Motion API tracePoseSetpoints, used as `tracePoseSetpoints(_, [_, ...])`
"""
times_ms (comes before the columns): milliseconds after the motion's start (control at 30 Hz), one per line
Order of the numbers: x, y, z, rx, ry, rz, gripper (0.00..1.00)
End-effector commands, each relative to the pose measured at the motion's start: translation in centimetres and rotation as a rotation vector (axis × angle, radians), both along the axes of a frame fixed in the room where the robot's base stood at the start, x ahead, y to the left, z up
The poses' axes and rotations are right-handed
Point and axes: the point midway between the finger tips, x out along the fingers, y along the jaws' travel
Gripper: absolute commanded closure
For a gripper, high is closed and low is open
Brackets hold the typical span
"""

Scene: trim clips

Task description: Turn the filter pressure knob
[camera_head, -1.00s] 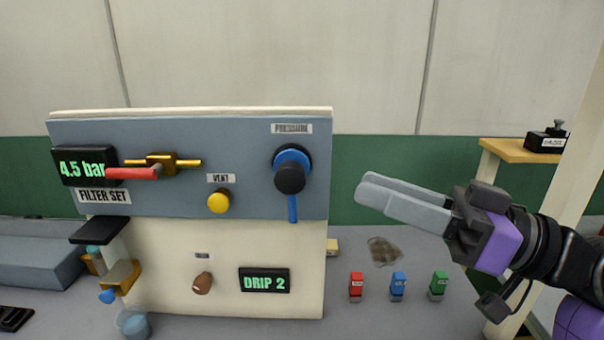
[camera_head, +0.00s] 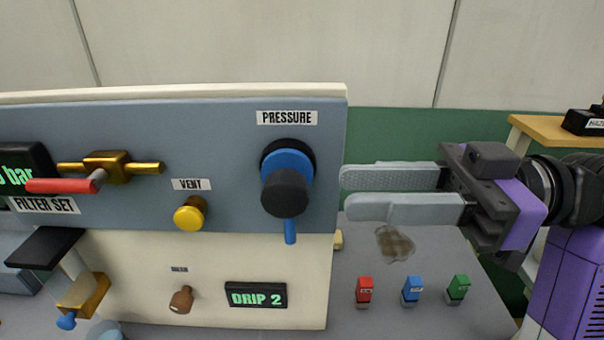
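The pressure knob (camera_head: 285,193) is a black round knob on a blue collar (camera_head: 289,160), with a blue pointer hanging straight down. It is mounted at the right end of the grey-blue panel (camera_head: 232,130), under a PRESSURE label (camera_head: 287,118). My gripper (camera_head: 343,190) is to the right of the knob, at about its height, with the fingers pointing left. Its two grey fingers are apart with nothing between them. The fingertips lie near the panel's right edge in the picture, apart from the knob.
Left of the knob are the yellow VENT button (camera_head: 190,214) and a brass valve with a red handle (camera_head: 62,186). Below are a brown knob (camera_head: 181,299) and the DRIP 2 display (camera_head: 256,295). Red (camera_head: 364,291), blue (camera_head: 412,290) and green (camera_head: 458,289) clips stand on the bench.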

Motion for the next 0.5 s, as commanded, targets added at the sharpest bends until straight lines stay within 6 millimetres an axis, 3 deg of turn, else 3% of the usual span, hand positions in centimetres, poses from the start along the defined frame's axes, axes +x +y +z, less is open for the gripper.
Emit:
tracePoseSetpoints(300, [0.1,4.9,0.2,0.000,0.001,0.003,0.69])
tracePoseSetpoints(500, [0.2,6.4,0.1,0.000,0.000,0.001,0.69])
